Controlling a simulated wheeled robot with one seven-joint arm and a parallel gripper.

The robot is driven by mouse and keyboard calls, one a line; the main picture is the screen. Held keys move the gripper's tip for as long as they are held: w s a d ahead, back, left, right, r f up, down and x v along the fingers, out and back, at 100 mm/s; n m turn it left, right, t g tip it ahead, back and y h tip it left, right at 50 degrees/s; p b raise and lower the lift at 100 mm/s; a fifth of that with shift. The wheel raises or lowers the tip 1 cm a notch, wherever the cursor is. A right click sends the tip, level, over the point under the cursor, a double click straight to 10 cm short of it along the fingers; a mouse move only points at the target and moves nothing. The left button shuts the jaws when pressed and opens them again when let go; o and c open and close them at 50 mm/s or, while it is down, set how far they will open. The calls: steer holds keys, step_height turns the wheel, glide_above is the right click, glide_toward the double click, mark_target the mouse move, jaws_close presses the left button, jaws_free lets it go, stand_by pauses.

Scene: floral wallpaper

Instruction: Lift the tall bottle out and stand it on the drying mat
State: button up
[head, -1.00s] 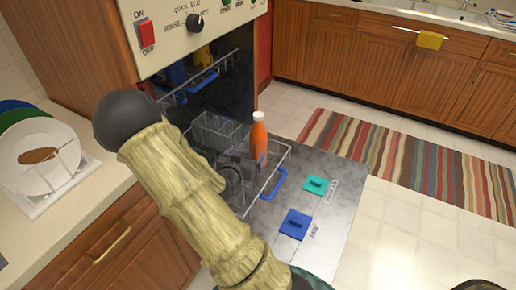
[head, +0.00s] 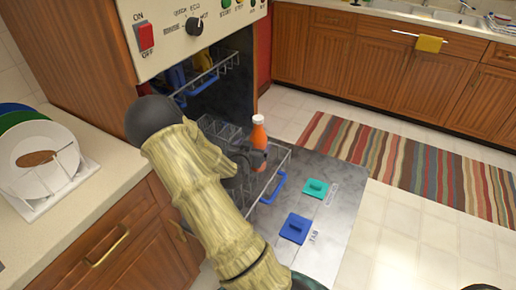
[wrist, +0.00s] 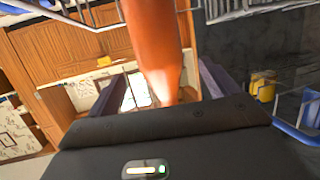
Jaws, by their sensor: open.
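The tall orange bottle (head: 258,133) with a white cap stands upright in the pulled-out lower dishwasher rack (head: 277,165). In the wrist view the orange bottle (wrist: 155,40) rises between the two dark fingers of my gripper (wrist: 162,80). The fingers are apart, with a gap visible on either side of the bottle. The bottle's base is hidden. I cannot make out a drying mat in either view.
The open dishwasher door (head: 332,225) carries a blue lid (head: 296,228) and a teal lid (head: 315,188). An upper rack (head: 205,75) sits above. A plate rack (head: 45,165) stands on the left counter (head: 90,205). A striped rug (head: 400,155) lies on the floor.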

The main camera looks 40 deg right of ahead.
mark_target(255, 142)
steer(key=x, duration=0.3)
steer(key=shift+w+d, duration=0.15)
steer(key=shift+d, duration=0.2)
steer(key=shift+w, duration=0.1)
steer(key=c, duration=1.4)
steer(key=shift+c, duration=0.2)
steer(key=shift+r, duration=0.1)
step_height(255, 142, up, 10)
steer(key=shift+f+p, duration=0.1)
steer(key=shift+p, duration=0.65)
